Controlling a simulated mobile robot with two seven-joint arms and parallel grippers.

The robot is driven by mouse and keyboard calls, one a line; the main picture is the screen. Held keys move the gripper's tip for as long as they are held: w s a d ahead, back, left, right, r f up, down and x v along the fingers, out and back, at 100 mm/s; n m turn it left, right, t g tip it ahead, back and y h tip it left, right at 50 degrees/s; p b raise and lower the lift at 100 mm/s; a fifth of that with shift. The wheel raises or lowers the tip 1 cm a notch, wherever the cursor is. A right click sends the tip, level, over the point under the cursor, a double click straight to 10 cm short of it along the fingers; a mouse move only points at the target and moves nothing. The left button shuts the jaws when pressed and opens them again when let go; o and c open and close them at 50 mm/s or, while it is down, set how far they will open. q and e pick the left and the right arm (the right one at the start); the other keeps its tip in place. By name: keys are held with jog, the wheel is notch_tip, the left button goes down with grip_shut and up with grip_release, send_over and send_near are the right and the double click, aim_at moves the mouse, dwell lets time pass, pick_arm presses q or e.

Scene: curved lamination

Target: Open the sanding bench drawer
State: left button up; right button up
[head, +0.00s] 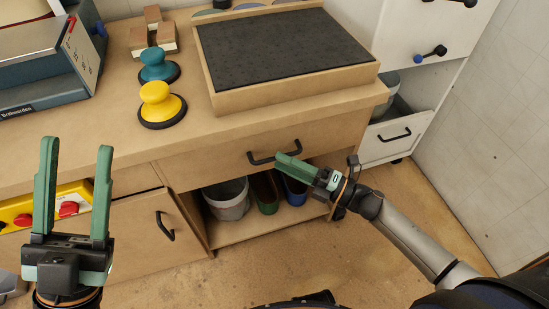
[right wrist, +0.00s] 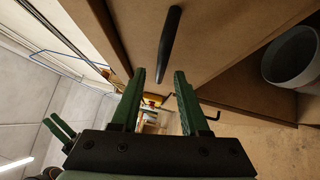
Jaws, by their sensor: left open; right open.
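The wooden sanding bench drawer (head: 217,164) is shut under the bench top, with a black bar handle (head: 259,160). My right gripper (head: 281,161) is open, its green fingers in front of the handle and overlapping its right part in the head view. In the right wrist view the handle (right wrist: 170,45) lies just ahead of the open right fingertips (right wrist: 158,72). It appears apart from them, and no contact shows. My left gripper (head: 77,147) is open, empty and upright at the lower left, away from the drawer.
On the bench stand a yellow sander (head: 157,102), a teal sander (head: 157,66) and a black sanding pad (head: 285,48) in a wooden frame. Below the drawer is an open shelf with a grey bucket (head: 228,201). A cabinet door (head: 140,225) is at left. Floor in front is clear.

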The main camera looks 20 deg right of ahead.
jog(key=shift+x, duration=1.6)
grip_shut()
